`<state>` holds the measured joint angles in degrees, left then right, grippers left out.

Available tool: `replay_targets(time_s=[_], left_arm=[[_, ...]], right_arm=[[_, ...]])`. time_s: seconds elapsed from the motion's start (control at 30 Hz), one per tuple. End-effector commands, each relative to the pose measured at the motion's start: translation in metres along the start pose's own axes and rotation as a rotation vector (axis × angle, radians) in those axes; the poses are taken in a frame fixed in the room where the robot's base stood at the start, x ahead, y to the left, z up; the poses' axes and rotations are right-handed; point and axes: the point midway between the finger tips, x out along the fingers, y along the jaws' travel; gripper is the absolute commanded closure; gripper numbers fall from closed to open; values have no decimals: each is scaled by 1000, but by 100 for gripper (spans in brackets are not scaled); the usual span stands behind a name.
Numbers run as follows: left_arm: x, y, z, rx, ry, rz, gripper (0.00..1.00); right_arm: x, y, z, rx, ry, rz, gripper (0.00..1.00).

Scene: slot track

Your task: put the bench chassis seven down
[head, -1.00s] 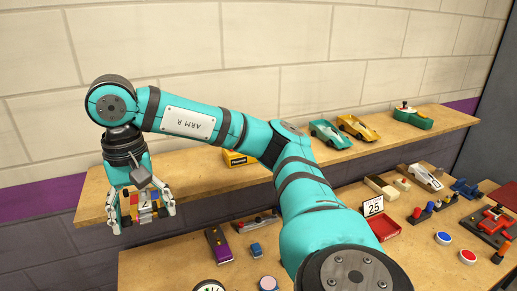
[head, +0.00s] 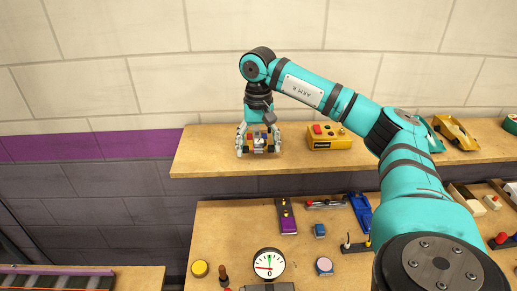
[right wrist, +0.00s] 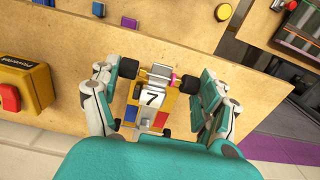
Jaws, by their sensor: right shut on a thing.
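The bench chassis seven (right wrist: 150,105) is a small multicoloured car frame with dark wheels and a white plate marked 7. It is between the fingers of my right gripper (right wrist: 157,109), which is shut on it. In the head view my right gripper (head: 259,145) points down at the left part of the wooden wall shelf (head: 205,160), and the chassis shows partly between its fingers. I cannot tell whether the wheels touch the shelf. My left gripper is not in view.
A yellow box with a red button (head: 328,138) stands right of the gripper on the shelf; it also shows in the right wrist view (right wrist: 28,85). The shelf left of the gripper is bare. A lower workbench (head: 225,225) holds a round dial (head: 269,263) and a purple device (head: 287,218).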

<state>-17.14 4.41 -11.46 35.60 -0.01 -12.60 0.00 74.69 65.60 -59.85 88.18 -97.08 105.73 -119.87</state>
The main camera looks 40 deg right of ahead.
Motion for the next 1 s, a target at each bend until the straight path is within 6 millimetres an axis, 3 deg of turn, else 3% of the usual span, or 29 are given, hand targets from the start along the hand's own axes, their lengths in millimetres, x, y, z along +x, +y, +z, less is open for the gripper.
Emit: replay_targets(time_s=[0.17, 0.57, 0.6, 0.77, 1.0], left_arm=[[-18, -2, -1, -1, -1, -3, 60], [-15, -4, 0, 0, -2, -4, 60], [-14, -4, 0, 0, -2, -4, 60], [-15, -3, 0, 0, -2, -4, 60], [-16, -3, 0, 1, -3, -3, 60]], right_arm=[[22, 1, 1, 0, -3, 4, 61], [32, 0, 1, 0, -1, 1, 61], [33, 0, 1, 0, -1, 1, 21], [32, 0, 1, 0, -1, 1, 0], [32, 0, 1, 0, -1, 1, 0]])
